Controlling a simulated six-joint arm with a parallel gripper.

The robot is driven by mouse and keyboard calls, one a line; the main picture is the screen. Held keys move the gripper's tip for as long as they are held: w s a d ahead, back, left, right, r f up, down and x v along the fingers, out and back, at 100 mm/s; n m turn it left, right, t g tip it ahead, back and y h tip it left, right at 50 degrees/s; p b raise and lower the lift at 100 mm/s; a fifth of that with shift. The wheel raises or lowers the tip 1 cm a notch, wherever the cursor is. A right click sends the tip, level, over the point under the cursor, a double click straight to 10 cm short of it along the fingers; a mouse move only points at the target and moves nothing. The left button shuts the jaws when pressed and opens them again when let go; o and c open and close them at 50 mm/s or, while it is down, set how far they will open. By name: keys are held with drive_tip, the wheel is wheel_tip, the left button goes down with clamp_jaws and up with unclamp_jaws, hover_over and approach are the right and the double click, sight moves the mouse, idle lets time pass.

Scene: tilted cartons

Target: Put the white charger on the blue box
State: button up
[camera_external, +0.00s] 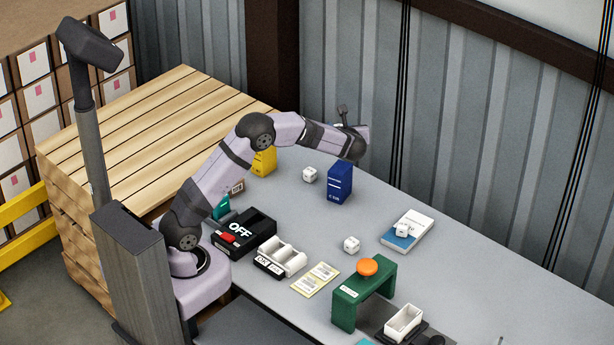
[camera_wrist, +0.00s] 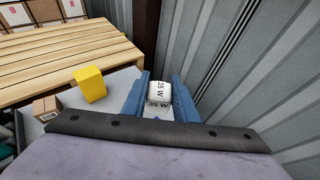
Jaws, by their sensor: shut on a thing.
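The white charger (camera_wrist: 159,94), a small cube marked "35 W", sits between the two blue fingers of my gripper (camera_wrist: 160,92) in the wrist view. My gripper is shut on it. The blue box (camera_external: 340,184) stands upright on the table in the external view, with white print on its side. My wrist is just above and behind this box there. The fingers and held charger are hidden in that view, so I cannot tell whether the charger touches the box.
A yellow box (camera_external: 264,161) is further left. A green stand (camera_external: 347,309) with an orange button is in front. The corrugated wall (camera_external: 470,130) is behind.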

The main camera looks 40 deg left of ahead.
sight(340, 165)
drive_tip(key=shift+w+d+f+m+t+h, duration=0.1)
drive_tip(key=shift+w+d+m+t+h, duration=0.2)
drive_tip(key=shift+d+m+t, duration=0.1)
drive_tip(key=shift+a+f+p, duration=0.1)
drive_tip(key=shift+f+p, duration=0.55)
drive_tip(key=shift+f, duration=4.4)
drive_tip(key=shift+f, duration=0.2)
drive_tip(key=o, duration=1.1)
drive_tip(key=shift+c, duration=0.2)
drive_tip(key=shift+r, duration=0.15)
